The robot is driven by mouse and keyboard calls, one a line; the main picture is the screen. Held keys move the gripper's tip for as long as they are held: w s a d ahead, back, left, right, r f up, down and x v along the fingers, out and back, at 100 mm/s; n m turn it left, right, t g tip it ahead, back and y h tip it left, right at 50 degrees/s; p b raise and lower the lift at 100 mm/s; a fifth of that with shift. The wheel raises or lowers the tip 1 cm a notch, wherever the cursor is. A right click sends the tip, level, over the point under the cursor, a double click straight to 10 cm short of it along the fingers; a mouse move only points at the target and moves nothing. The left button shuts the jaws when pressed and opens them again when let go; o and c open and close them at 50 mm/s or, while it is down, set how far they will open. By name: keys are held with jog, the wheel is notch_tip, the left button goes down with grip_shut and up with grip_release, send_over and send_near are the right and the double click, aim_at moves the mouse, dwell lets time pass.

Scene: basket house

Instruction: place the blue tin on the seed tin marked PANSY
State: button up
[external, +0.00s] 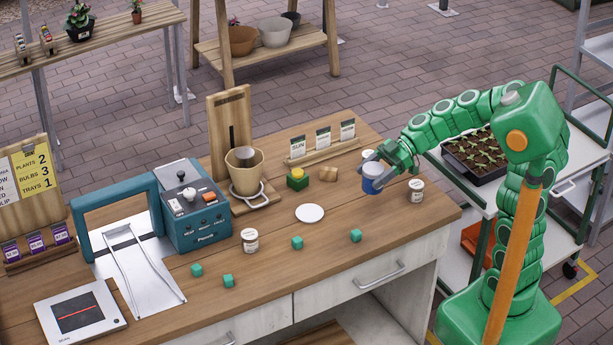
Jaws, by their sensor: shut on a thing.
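My gripper (376,167) is shut on a blue tin (372,184) with a pale top, held upright over the right part of the wooden counter. Two white seed tins with dark lettering stand on the counter. One seed tin (417,190) is just right of the blue tin, near the counter's right end. The other seed tin (250,241) is well to the left, near the teal machine. The lettering is too small to read, so I cannot tell which is marked PANSY.
Several small teal cubes (297,243) lie along the front of the counter (330,270). A card rack (323,152) stands behind. A pot stand (243,170) and teal machine (190,210) fill the left.

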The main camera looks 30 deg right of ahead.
jog(key=w+a+r, duration=0.1)
jog(key=a+r, duration=0.1)
jog(key=a, duration=1.2)
jog(key=shift+a+r, duration=0.15)
jog(key=shift+r, duration=0.15)
jog(key=a, duration=0.3)
jog(key=s+a+r, duration=0.1)
jog(key=a, duration=0.3)
jog(key=s+a+r, duration=0.1)
jog(key=a, duration=0.3)
jog(key=shift+s+r, duration=0.1)
jog(key=shift+r, duration=0.1)
send_over(249, 233)
jog(key=f, duration=0.9)
jog(key=shift+s+d+f, duration=0.15)
jog(key=shift+s, duration=0.1)
jog(key=shift+w+a+f, duration=0.2)
jog(key=shift+f, duration=1.6)
